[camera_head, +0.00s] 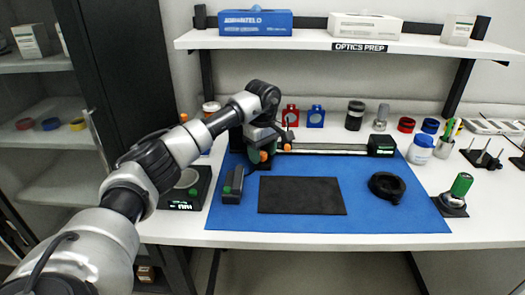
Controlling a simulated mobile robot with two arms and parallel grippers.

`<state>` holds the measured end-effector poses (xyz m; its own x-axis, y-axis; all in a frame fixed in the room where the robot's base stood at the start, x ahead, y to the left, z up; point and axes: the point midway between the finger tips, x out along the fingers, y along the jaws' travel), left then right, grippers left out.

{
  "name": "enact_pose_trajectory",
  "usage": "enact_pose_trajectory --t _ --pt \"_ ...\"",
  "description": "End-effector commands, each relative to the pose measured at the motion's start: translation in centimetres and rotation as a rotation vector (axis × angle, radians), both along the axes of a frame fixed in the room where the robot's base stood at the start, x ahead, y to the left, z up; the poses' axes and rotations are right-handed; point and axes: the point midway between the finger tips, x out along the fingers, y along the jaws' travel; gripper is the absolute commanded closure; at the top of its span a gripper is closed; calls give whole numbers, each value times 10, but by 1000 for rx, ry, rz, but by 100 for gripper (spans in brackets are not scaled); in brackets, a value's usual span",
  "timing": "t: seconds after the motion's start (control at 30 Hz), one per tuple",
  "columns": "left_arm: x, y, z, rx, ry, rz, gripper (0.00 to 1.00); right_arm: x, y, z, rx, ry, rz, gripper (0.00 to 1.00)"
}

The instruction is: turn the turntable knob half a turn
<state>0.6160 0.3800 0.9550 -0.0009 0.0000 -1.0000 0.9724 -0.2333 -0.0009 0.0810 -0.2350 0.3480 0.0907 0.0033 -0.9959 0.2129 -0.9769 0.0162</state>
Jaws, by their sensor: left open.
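My left arm reaches in from the lower left, over the back left of the blue mat (400,222). My left gripper (275,150) points down, its jaws apart, with orange spots at the tips. The arm and gripper cover much of the instrument's left part. I cannot clearly make out the turntable knob there, nor whether the gripper touches it. My right gripper is not in view.
A black pad (302,196), a dark block with green (233,186) and a black ring (387,187) lie on the mat. A green-topped item (460,188) stands right; a display device (186,190) stands left. Red (290,115) and blue (315,116) holders stand behind.

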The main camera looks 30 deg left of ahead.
Motion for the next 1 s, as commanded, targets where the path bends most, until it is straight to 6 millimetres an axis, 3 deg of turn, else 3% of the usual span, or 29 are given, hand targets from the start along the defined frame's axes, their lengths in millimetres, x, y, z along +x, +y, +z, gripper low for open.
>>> enact_pose_trajectory --t 0.13,0.43,0.77,1.0 --pt "0 0 0 0 0 0 51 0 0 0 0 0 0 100" --pt "0 0 0 0 0 0 97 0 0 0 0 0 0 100" --pt "0 0 2 0 0 46 97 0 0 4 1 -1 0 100" --pt "0 0 3 0 1 193 97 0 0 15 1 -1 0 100"
